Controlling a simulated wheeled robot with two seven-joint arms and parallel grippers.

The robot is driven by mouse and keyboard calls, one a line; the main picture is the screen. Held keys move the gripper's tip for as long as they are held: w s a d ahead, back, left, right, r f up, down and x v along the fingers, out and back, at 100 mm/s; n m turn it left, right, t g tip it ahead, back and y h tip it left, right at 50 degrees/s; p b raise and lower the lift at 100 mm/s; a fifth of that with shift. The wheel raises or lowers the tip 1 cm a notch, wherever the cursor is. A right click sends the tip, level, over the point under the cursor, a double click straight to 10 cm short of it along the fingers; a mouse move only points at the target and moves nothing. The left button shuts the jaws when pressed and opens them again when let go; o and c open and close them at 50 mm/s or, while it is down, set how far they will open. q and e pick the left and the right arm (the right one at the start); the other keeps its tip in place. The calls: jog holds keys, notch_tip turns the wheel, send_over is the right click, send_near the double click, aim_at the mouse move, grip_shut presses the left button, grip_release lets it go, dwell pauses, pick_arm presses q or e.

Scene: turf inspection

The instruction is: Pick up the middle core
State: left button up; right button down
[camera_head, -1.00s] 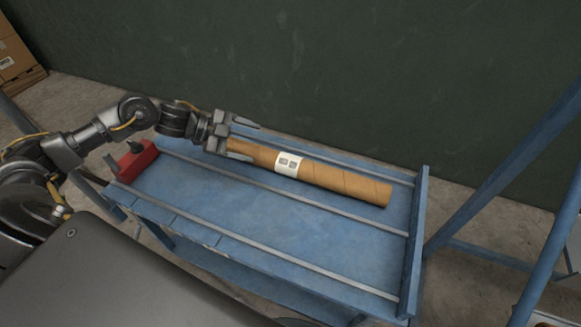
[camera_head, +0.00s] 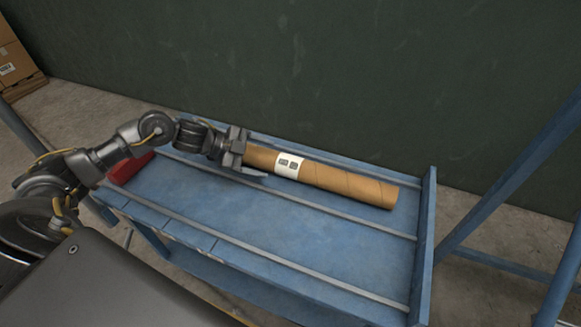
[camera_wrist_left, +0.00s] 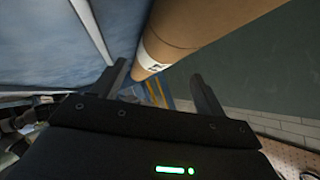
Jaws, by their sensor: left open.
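One brown cardboard core (camera_head: 345,182) with a white printed label lies lengthwise on the blue table (camera_head: 270,225), toward its back edge. No other core shows. My left gripper (camera_head: 254,160) is at the core's left end, its near finger along the front side; the far finger is mostly hidden. In the left wrist view the gripper (camera_wrist_left: 160,70) has its fingers apart, with the core (camera_wrist_left: 195,30) and part of its label showing between and beyond them. I cannot tell whether a finger touches it. My right gripper is not in view.
Thin rails (camera_head: 320,208) run along the table, and a raised blue wall (camera_head: 424,240) closes its right end. A red object (camera_head: 130,168) sits at the left end, partly behind my arm. The table's front half is bare. A dark green wall stands behind.

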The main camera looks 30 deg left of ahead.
aim_at(278, 162)
pick_arm(q)
jog(key=shift+x, duration=1.35)
jog(key=x, duration=0.3)
jog(key=shift+d+f, duration=0.2)
jog(key=shift+d, duration=0.15)
jog(key=shift+w+d+f, duration=0.15)
jog(key=shift+d+f, duration=0.05)
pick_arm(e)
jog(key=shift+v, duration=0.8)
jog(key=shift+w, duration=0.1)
pick_arm(q)
jog(key=shift+r, duration=0.1)
jog(key=c, duration=1.2)
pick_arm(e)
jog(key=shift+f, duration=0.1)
